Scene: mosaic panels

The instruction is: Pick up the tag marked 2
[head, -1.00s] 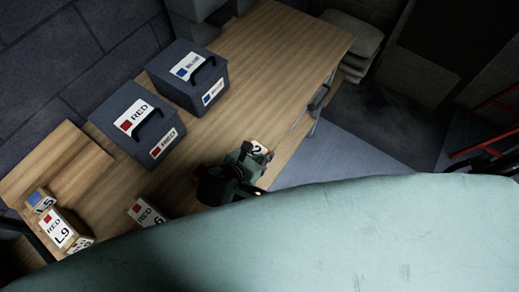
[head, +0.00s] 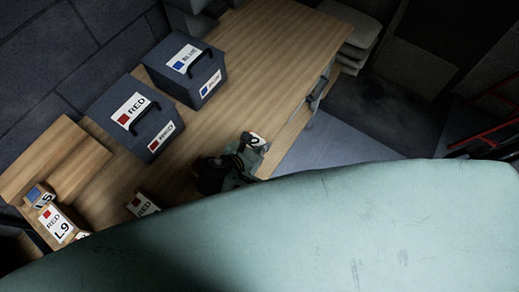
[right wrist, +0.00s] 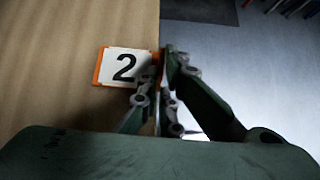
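The tag marked 2 (right wrist: 122,67) is white with an orange rim and a black 2. In the right wrist view it is at the table's edge, its number facing up. My right gripper (right wrist: 162,65) has its fingers drawn close together at the tag's right end, which shows between and behind them. It looks shut on that end. In the head view the tag (head: 257,140) shows just beyond my right gripper (head: 245,147). I cannot tell whether the tag rests on the wood or is slightly raised. My left gripper is not in view.
A RED box (head: 132,112) and a BLUE box (head: 187,70) with black handles stand on the wooden table (head: 262,55). Labelled blocks, including L9 (head: 59,224) and L5 (head: 40,197), stand at the left. Bare wood lies between the boxes and tag. My own body hides the lower right.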

